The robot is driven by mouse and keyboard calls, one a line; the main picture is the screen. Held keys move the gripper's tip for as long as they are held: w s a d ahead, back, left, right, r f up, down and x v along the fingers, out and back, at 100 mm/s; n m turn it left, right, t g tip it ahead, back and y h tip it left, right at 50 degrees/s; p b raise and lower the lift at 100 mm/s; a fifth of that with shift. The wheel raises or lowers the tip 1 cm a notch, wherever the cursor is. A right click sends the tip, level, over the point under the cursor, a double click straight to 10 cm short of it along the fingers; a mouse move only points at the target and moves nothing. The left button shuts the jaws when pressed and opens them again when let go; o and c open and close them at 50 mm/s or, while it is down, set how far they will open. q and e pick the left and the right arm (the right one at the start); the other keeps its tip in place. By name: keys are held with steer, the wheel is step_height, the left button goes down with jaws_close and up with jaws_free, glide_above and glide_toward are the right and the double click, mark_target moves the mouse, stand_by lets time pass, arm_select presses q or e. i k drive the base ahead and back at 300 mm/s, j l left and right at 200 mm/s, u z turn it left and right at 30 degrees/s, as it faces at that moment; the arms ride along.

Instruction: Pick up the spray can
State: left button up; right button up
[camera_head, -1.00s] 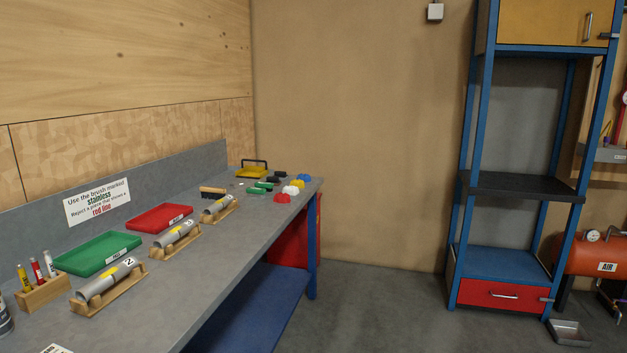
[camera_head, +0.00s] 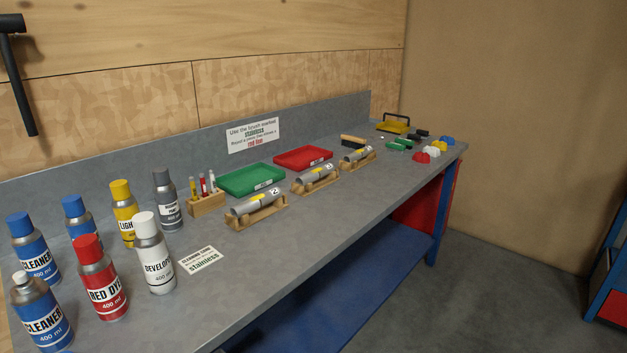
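Several spray cans stand upright on the left end of the grey workbench (camera_head: 330,225). A red can marked RED DYE (camera_head: 101,283) and a white can marked DEVELOPER (camera_head: 153,256) are at the front. A blue CLEANER can with a pale cap (camera_head: 40,318) is at the lower left, and a blue-capped CLEANER can (camera_head: 33,250) is behind it. A second blue-capped can (camera_head: 78,218), a yellow can marked LIGH (camera_head: 125,212) and a grey can (camera_head: 167,199) stand further back. Neither of my grippers is in view.
A wooden holder with markers (camera_head: 206,203), a green tray (camera_head: 250,179), a red tray (camera_head: 303,158) and tubes on wooden cradles (camera_head: 257,208) line the bench. A card (camera_head: 201,261) lies beside the DEVELOPER can. Open floor (camera_head: 490,290) lies to the right.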

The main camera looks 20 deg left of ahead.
mark_target(34, 300)
steer(key=u, duration=2.3)
steer(key=k+l, duration=0.1)
steer(key=l, duration=0.25)
steer(key=l+u, duration=0.1)
steer(key=l, duration=0.3)
steer(key=k+l, duration=0.15)
steer(key=l, duration=0.2)
steer(key=k+l, duration=0.1)
steer(key=l, duration=0.25)
steer(key=u, duration=0.05)
